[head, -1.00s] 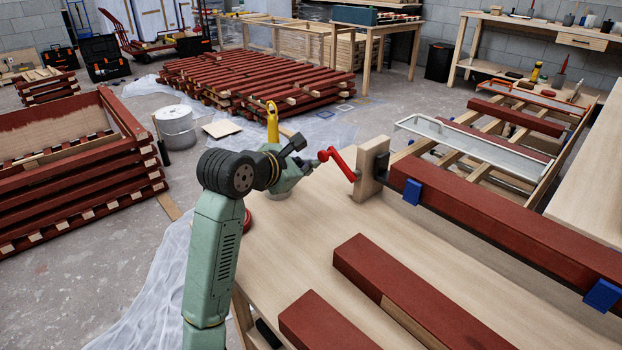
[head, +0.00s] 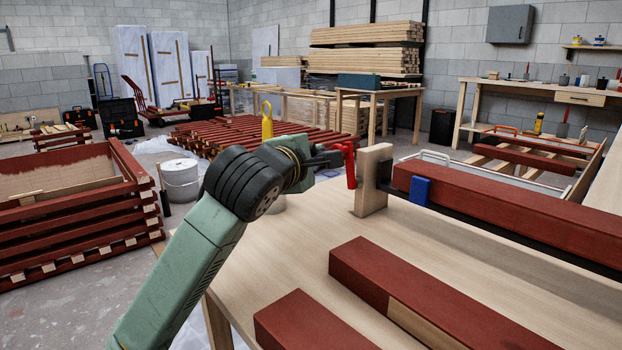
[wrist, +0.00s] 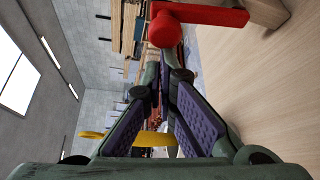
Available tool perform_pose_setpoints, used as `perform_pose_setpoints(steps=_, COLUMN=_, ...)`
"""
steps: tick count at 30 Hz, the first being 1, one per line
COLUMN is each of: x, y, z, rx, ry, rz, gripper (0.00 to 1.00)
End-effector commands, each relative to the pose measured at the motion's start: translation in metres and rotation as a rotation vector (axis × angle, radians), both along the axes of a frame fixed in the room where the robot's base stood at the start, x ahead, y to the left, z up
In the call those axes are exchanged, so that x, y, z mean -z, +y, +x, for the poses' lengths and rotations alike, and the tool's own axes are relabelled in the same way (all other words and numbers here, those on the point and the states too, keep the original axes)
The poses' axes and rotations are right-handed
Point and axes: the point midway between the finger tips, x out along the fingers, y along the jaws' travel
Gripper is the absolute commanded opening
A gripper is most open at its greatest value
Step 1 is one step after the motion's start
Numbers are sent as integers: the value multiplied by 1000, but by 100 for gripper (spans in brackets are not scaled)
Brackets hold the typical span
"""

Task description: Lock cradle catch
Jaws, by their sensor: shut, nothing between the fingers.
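My gripper (head: 333,158) is shut and empty, just left of the catch in the head view. In the wrist view my fingers (wrist: 163,75) meet just below the catch's round red knob (wrist: 163,30). I cannot tell whether they touch it.
Two painted battens lie on the bench (head: 290,235) in front, a longer one (head: 410,285) and a shorter one (head: 300,325). A white-railed tray (head: 480,172) is behind the cradle. The bench's middle is clear.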

Motion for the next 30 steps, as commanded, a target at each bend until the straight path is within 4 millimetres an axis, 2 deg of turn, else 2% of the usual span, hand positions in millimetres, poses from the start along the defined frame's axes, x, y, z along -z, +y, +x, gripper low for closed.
perform_pose_setpoints(steps=1, x=4, y=-2, z=-2, rx=1, ry=-20, rz=20, gripper=0)
perform_pose_setpoints(steps=10, x=-2, y=-7, z=-7, rx=1, ry=-88, rz=88, gripper=0)
perform_pose_setpoints(steps=30, x=-3, y=-5, z=-6, rx=1, ry=-99, rz=99, gripper=0)
